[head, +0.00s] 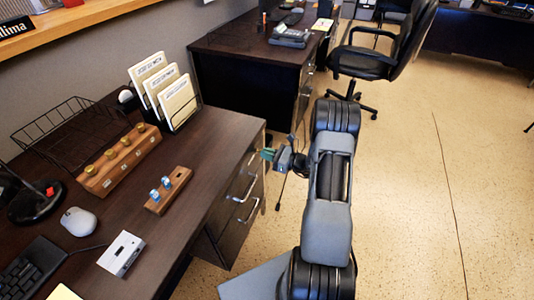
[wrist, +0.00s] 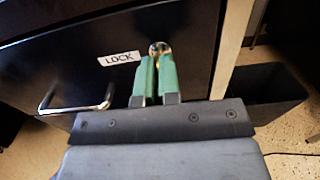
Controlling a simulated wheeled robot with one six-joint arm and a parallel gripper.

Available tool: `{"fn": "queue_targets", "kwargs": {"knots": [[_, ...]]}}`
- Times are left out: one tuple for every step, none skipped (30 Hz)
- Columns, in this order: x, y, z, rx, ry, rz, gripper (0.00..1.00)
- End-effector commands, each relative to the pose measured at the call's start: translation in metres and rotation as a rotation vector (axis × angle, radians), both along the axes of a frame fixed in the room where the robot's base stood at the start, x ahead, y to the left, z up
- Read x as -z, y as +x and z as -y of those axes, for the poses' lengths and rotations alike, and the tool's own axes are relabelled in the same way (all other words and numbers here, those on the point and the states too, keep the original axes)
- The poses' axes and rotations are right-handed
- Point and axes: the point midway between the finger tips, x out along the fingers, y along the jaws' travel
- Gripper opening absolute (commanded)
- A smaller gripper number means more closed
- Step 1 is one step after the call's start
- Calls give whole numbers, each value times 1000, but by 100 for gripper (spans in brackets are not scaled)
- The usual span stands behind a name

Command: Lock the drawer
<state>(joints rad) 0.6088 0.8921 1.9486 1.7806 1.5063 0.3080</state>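The desk drawer's dark front (wrist: 70,65) fills much of the wrist view, with a white LOCK label (wrist: 119,58) and a metal handle (wrist: 75,108). Right of the label, a small round brass-and-silver metal piece, apparently a key at the lock (wrist: 160,47), shows at my fingertips. My gripper (wrist: 159,62) has green fingers close together, apparently shut on this piece; the fingers hide most of it. In the head view my gripper (head: 268,154) is at the desk's right side, by the drawers (head: 238,205). The drawers look closed. The lock's turn cannot be told.
On the desk (head: 215,150) stand a wooden block with brass knobs (head: 122,158), a smaller block with blue pieces (head: 167,190), a file rack (head: 178,100) and a mouse (head: 78,221). A dark bin (wrist: 265,92) stands right of the drawer. The floor (head: 400,200) right of my arm is clear.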

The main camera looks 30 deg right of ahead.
Motion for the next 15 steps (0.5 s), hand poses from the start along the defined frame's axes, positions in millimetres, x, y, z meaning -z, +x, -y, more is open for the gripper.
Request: {"fn": "queue_targets", "kwargs": {"knots": [[1,0,0,0,2,-3,0],[1,0,0,0,2,-3,0],[1,0,0,0,2,-3,0],[1,0,0,0,2,-3,0],[1,0,0,0,2,-3,0],[1,0,0,0,2,-3,0],[1,0,0,0,2,-3,0],[1,0,0,0,2,-3,0],[1,0,0,0,2,-3,5],[1,0,0,0,2,-3,7],[1,0,0,0,2,-3,10],[1,0,0,0,2,-3,14],[1,0,0,0,2,-3,17],[1,0,0,0,2,-3,20],[0,0,0,0,2,-2,24]]}}
